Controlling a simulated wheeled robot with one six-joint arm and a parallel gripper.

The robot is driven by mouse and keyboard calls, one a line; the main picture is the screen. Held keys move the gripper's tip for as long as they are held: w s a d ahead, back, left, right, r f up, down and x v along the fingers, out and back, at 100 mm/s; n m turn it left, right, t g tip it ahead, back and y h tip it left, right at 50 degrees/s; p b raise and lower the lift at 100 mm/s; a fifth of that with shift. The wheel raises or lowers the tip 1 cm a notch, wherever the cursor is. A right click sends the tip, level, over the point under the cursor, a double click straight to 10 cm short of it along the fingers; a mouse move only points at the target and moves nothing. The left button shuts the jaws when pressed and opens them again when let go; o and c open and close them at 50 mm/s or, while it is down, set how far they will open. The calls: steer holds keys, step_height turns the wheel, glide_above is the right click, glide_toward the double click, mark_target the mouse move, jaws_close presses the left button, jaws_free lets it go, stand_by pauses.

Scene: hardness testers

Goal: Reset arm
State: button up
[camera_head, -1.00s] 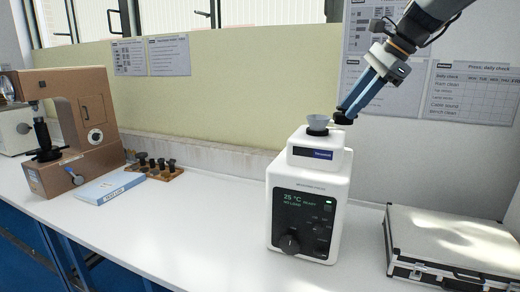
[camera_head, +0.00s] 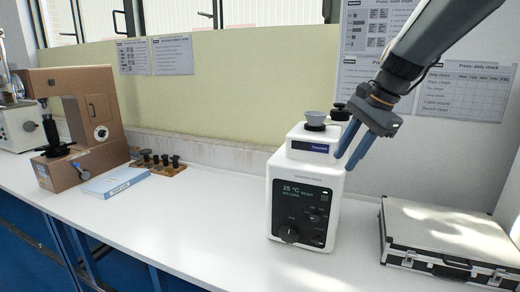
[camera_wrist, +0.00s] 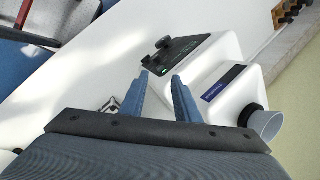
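My gripper (camera_head: 346,162) is at the upper right side of a white tester (camera_head: 300,190) with a black control panel. Its two blue fingers point down and left. In the wrist view the fingers of my gripper (camera_wrist: 161,78) stand apart with nothing between them, so it is open and empty. The tester also shows beyond the fingers in the wrist view (camera_wrist: 222,60). I cannot tell whether the fingers touch the tester.
A silver case (camera_head: 445,235) lies on the white bench (camera_head: 195,235) to the right. A brown tester (camera_head: 92,125), a blue-and-white box (camera_head: 116,183) and a wooden rack of dark parts (camera_head: 158,164) stand at left. The bench between is clear.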

steer(key=s+a+f+n+g+h, duration=0.1)
steer(key=s+a+f+n+h, duration=0.2)
steer(key=s+f+n, duration=1)
steer(key=s+f, duration=0.7)
steer(key=f, duration=0.1)
steer(key=shift+f+g, duration=0.3)
steer(key=shift+s, duration=0.1)
